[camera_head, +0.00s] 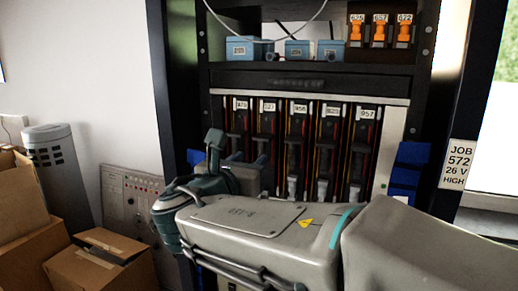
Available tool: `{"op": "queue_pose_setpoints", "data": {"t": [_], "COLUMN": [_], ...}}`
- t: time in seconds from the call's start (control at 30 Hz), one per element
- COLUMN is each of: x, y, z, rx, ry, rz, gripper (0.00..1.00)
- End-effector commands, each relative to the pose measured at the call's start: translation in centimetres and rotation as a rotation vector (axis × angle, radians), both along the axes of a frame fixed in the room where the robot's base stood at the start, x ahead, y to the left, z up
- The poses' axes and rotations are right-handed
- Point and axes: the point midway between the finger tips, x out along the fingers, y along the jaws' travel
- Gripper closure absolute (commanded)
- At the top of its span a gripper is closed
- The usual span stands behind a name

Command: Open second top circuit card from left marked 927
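A row of several upright dark circuit cards with white labels stands in the rack. The second card from the left (266,123) has a small label that seems to read 927. Its upper part shows, and its lower part is hidden behind my arm and gripper. My gripper (237,152) is in front of the lower part of the two leftmost cards. Its two fingers stand apart, one left of the first card and one near the second. I see nothing held between them, and contact with a card cannot be told.
Blue boxes (250,49) and orange-handled parts (379,35) sit on the shelf above. Blue blocks (406,172) flank the cards at right. A JOB 572 sign (459,163) hangs on the right post. Cardboard boxes (100,262) and a grey panel (133,200) stand at left.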

Motion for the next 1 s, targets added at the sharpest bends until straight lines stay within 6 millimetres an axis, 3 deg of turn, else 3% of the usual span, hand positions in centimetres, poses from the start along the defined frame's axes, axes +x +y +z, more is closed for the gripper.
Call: {"op": "queue_pose_setpoints", "data": {"t": [0.1,0.3,0.7,0.73,0.87,1.0], "x": [2.3,4.7,5.5,5.5,5.5,5.5], "y": [-0.8,-1.7,-2.0,-2.0,-2.0,-2.0], "z": [0.1,0.1,-0.1,-0.1,0.0,0.0], "rx": [0.0,0.001,0.001,0.001,0.002,0.002], "ry": [0.001,0.001,0.001,0.001,0.0,0.0], "rz": [-0.002,0.0,0.0,0.0,0.0,0.0], "gripper": [0.63,0.63,0.63,0.66,1.0,1.0]}}
